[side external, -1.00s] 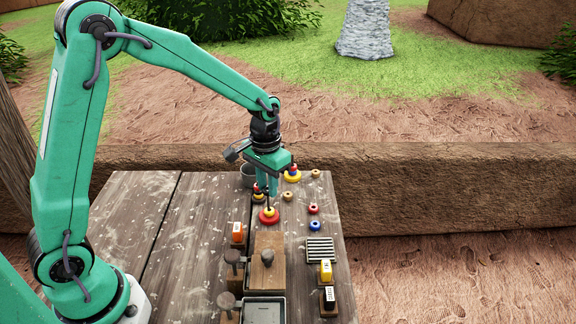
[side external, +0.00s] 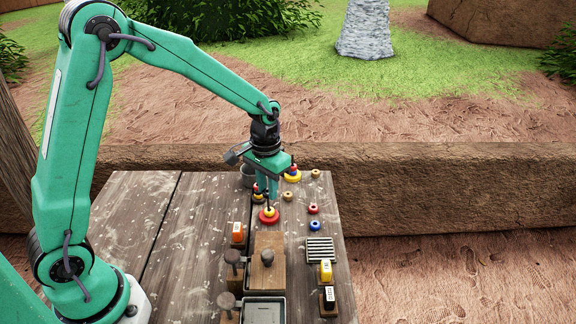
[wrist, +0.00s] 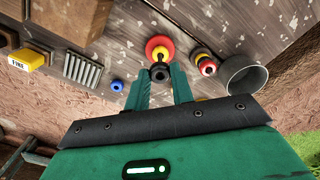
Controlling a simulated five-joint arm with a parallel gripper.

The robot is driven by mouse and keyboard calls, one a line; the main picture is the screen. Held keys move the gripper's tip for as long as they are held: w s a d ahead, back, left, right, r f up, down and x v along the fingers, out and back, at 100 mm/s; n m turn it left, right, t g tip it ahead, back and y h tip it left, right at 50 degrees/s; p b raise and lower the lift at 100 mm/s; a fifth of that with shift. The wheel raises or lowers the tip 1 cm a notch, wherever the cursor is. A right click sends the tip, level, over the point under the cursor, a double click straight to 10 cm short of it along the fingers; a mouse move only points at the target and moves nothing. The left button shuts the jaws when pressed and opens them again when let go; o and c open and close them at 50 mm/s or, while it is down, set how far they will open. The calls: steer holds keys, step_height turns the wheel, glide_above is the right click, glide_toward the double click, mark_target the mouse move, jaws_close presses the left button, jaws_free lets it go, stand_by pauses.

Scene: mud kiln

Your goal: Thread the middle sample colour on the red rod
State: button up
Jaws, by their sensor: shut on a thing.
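My gripper (side external: 267,188) points down over the far part of the table. In the wrist view its fingertips (wrist: 160,80) are closed around a small dark ring (wrist: 160,73). A stack with a wide red base and yellow above it (side external: 268,215) stands just below the fingers; it also shows in the wrist view (wrist: 158,46), partly behind the dark ring. I cannot tell whether the ring is around its rod. A second stack with red, yellow and dark parts (side external: 258,196) stands close by, also in the wrist view (wrist: 203,62). A third stack (side external: 292,174) stands behind, to the right.
Loose red (side external: 313,208), blue (side external: 314,226) and tan (side external: 287,196) rings lie right of the gripper. A grey cup (wrist: 243,76) is close to the stacks. A slatted block (side external: 320,249) and wooden box (side external: 267,272) stand nearer. The left tabletop is clear.

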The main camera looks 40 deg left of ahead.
steer(key=shift+f, duration=0.7)
stand_by(1.1)
steer(key=o, duration=1.4)
steer(key=shift+c, duration=0.2)
steer(key=shift+r, duration=0.15)
steer(key=shift+r, duration=3.35)
